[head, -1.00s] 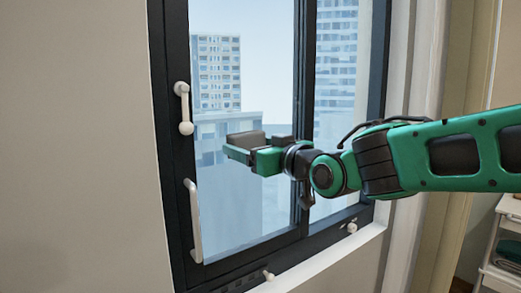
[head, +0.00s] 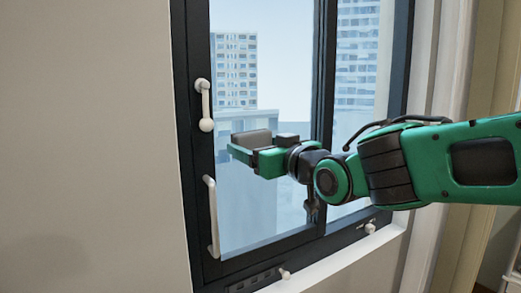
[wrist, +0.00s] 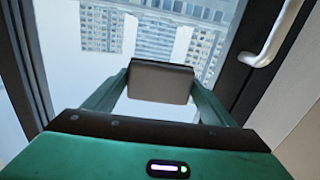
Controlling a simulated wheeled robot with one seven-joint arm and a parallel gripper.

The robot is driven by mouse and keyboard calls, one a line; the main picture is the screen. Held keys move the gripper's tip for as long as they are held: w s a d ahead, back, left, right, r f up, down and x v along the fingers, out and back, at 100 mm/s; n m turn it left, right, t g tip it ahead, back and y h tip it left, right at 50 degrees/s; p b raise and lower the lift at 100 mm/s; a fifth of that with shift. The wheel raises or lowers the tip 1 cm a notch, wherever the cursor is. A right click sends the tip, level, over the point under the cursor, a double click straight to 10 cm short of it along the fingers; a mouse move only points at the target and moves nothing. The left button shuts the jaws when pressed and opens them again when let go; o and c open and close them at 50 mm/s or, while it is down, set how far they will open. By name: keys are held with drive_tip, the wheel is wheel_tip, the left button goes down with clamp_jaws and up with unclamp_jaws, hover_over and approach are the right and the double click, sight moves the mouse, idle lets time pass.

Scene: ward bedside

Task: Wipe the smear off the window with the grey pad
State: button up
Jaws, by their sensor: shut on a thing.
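The window (head: 270,210) has a dark frame and a clear pane with tall buildings behind it. My gripper (head: 250,146) is in front of the left pane, at about mid-height. It is shut on the grey pad (head: 251,137), a small dark grey block between the fingers. In the wrist view the grey pad (wrist: 160,82) sits between both green fingers, with the pane beyond it. I cannot tell whether the pad touches the glass. I make out no smear in either view; it may be faint or hidden behind my gripper or the pad.
A white lever handle (head: 204,105) and a white pull bar (head: 212,217) stick out from the left side of the frame. The white sill (head: 330,262) runs below, with small white catches above it. A plain wall (head: 90,140) fills the left.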

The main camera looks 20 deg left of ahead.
drive_tip(key=shift+v, duration=2.9)
drive_tip(key=shift+s+d, duration=0.1)
drive_tip(key=shift+d, duration=0.05)
drive_tip(key=shift+v, duration=1.35)
